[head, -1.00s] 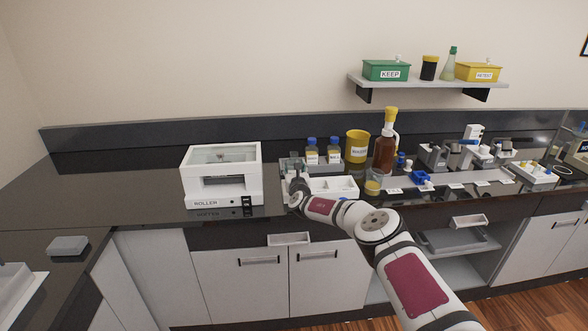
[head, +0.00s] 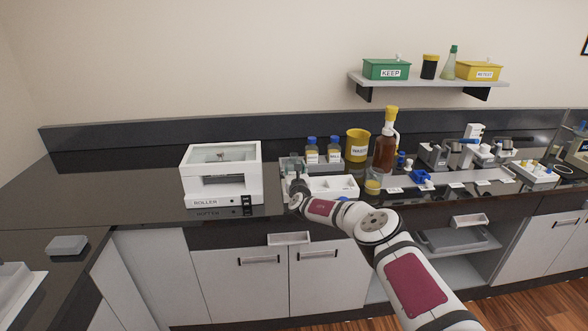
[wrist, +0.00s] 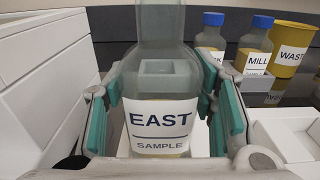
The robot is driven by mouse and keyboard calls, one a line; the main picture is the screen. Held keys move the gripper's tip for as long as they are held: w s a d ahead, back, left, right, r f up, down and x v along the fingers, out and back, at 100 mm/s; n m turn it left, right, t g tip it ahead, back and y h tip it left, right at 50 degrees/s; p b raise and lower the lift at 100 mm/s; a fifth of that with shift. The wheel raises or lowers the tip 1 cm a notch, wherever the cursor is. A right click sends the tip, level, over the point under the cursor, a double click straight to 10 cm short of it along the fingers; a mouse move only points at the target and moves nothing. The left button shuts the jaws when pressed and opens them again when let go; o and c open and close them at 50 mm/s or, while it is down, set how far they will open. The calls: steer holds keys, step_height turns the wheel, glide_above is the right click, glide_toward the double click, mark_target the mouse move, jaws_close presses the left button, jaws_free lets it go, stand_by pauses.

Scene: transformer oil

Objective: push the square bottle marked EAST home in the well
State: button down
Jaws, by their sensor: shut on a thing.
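The square bottle marked EAST (wrist: 160,118) stands upright in the middle of the wrist view, with a white EAST SAMPLE label and a greyish, see-through body. My gripper (wrist: 162,105) is shut on it, with a teal-padded finger at each side. In the head view my gripper (head: 297,186) is at the left end of the white tray, in front of the bottle rack. The bottle's base and the well are hidden, so I cannot tell how deep the bottle sits.
Two blue-capped bottles (head: 312,152) stand in the rack on the right. A yellow WASTE tub (head: 357,146) is beyond them. The white roller machine (head: 221,174) is close on the left. The white compartment tray (head: 335,188) lies just right of my gripper.

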steer(key=shift+f+b, duration=0.45)
steer(key=shift+f, duration=1.3)
steer(key=c, duration=0.6)
jaws_free()
steer(key=shift+f, duration=0.1)
steer(key=shift+s, duration=0.1)
steer(key=shift+s+d, duration=0.2)
steer(key=shift+s, duration=5.7)
